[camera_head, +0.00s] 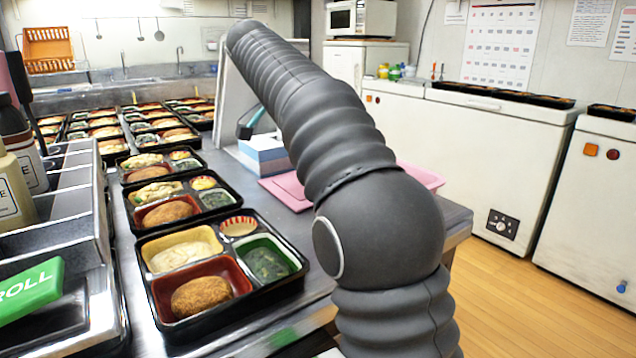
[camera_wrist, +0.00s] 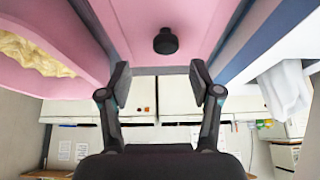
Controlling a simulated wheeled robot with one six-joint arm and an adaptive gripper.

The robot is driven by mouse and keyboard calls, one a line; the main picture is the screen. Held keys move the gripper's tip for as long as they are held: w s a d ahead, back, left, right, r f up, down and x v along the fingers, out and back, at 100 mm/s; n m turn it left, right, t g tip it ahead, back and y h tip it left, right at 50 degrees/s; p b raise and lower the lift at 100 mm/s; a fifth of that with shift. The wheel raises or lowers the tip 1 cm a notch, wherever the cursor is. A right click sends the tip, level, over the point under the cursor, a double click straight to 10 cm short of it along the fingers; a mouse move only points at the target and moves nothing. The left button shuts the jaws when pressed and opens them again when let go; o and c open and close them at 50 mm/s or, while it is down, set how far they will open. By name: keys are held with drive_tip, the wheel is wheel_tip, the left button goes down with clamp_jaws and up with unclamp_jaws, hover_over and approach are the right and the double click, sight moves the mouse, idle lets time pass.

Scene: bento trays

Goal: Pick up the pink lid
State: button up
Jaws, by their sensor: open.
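The pink lid (camera_wrist: 140,22) fills the top middle of the wrist view, with a black round knob (camera_wrist: 165,41) on it. My gripper (camera_wrist: 162,84) is open, its two fingers spread apart with nothing between them. The knob shows beyond the fingertips, roughly centred between them, and no contact is visible. In the head view a flat pink piece (camera_head: 287,190), likely the lid, lies on the steel counter behind my arm and is partly covered by it.
A pink container (camera_wrist: 62,28) with pale yellow food is left in the wrist view. A blue and white box (camera_head: 262,157) stands beside the pink piece in the head view. Black bento trays (camera_head: 217,297) fill the counter to the left. White freezers (camera_head: 480,160) stand behind.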

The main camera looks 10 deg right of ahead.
drive_tip(key=shift+w+a+x, duration=0.1)
drive_tip(key=shift+a+x, duration=0.05)
drive_tip(key=shift+x, duration=0.95)
drive_tip(key=shift+w+a+x, duration=0.1)
drive_tip(key=shift+x, duration=1)
drive_tip(key=shift+w+a+x, duration=0.1)
drive_tip(key=shift+a+x, duration=0.05)
drive_tip(key=shift+x, duration=0.95)
drive_tip(key=shift+f, duration=0.15)
clamp_jaws()
